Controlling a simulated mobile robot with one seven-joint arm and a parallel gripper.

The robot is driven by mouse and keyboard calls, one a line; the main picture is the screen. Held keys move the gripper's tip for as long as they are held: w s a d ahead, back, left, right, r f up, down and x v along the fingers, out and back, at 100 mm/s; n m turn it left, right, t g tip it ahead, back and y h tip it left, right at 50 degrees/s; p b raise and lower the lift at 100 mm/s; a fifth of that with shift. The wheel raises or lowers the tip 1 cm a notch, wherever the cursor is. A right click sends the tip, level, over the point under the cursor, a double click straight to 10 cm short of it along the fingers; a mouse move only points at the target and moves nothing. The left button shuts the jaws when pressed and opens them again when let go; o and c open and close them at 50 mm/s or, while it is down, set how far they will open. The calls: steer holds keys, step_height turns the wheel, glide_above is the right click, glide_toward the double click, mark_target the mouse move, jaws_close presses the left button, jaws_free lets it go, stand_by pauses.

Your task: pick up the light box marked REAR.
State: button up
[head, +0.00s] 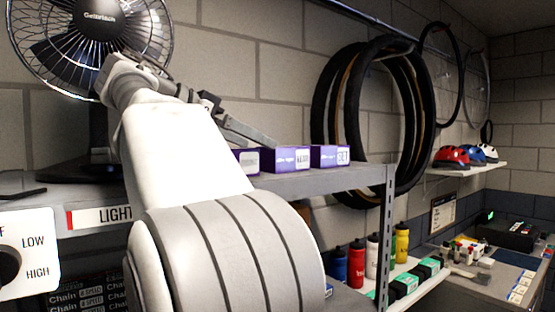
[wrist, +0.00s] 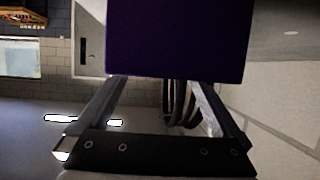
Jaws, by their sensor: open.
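Three purple light boxes stand in a row on the grey shelf (head: 340,178). The right box (head: 330,157) reads SET. The label on the middle box (head: 289,159) is too small to read surely. The left box (head: 247,160) is partly hidden by my arm, and its marking is not legible. My gripper (head: 262,138) is above and behind the left and middle boxes. In the wrist view my gripper (wrist: 162,88) has its fingers apart, with a dark purple box (wrist: 178,38) just beyond the tips. No label shows on that face, and contact cannot be judged.
A fan (head: 95,30) stands at the left behind my arm. Tyres (head: 345,110) hang on the wall right of the boxes. Several bottles (head: 356,262) stand lower down. A shelf post (head: 388,215) marks the right end.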

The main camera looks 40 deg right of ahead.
mark_target(283, 159)
steer(key=shift+r+p+x, duration=0.15)
steer(key=shift+p+x, duration=0.2)
steer(key=shift+x, duration=1)
steer(key=shift+r+p+x, duration=0.1)
steer(key=shift+p+x, duration=0.25)
steer(key=shift+x, duration=1)
steer(key=c, duration=1.3)
